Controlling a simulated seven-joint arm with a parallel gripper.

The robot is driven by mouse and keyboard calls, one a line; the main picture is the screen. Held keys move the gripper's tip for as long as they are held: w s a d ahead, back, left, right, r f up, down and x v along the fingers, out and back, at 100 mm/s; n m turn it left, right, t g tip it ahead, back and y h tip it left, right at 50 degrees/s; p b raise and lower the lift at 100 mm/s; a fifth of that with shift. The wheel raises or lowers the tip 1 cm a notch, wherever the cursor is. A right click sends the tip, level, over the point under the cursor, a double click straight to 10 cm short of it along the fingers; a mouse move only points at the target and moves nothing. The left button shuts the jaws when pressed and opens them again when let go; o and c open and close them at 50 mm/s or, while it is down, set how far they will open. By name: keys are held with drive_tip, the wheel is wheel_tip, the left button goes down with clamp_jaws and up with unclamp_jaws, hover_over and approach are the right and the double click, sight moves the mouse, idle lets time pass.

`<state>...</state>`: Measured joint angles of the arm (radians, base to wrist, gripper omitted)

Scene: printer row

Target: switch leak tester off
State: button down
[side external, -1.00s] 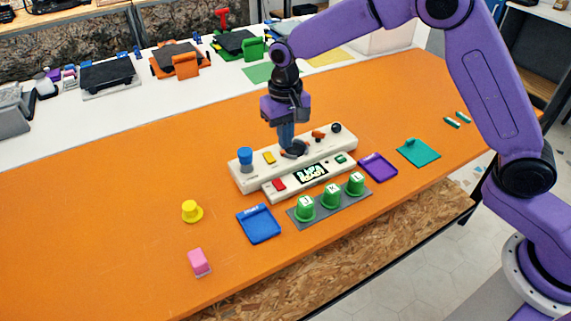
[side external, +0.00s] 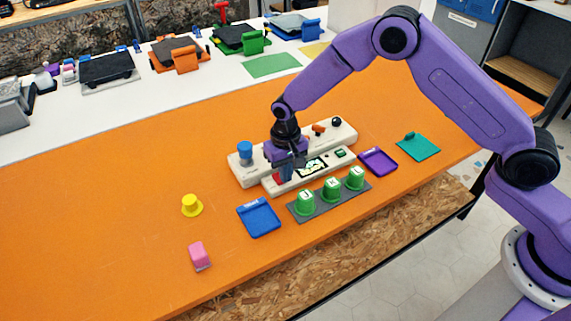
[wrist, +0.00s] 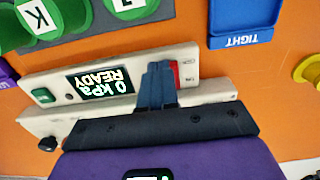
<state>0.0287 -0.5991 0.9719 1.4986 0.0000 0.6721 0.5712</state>
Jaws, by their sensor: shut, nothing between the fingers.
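The leak tester (side external: 240,173) is a long cream-white console on the orange table. Its lit display (wrist: 100,82) reads "0 kPa READY" in the wrist view. A red rocker switch (wrist: 175,72) sits at one end of its front strip, with small markings beside it. My gripper (wrist: 158,68) is shut and empty, its blue fingertips low over the strip right beside the red switch and covering part of it. In the side view my gripper (side external: 281,178) hides most of the switch. I cannot tell whether the fingertips touch it or which way it is tipped.
A blue knob (side external: 245,152) and a black knob (side external: 336,122) stand on the console's back. Several green cups (side external: 331,190) stand in front, between a blue tray (side external: 259,218) and a purple tray (side external: 378,161). A yellow piece (side external: 191,206) and pink block (side external: 199,254) lie left.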

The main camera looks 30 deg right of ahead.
idle(0.3)
drive_tip(key=shift+f, duration=0.25)
drive_tip(key=shift+w, duration=0.1)
drive_tip(key=shift+w+r, duration=0.35)
drive_tip(key=shift+w, duration=0.25)
wheel_tip(320, 180, up, 14)
drive_tip(key=w, duration=0.2)
drive_tip(key=shift+w, duration=0.2)
idle(0.4)
drive_tip(key=shift+f, duration=0.1)
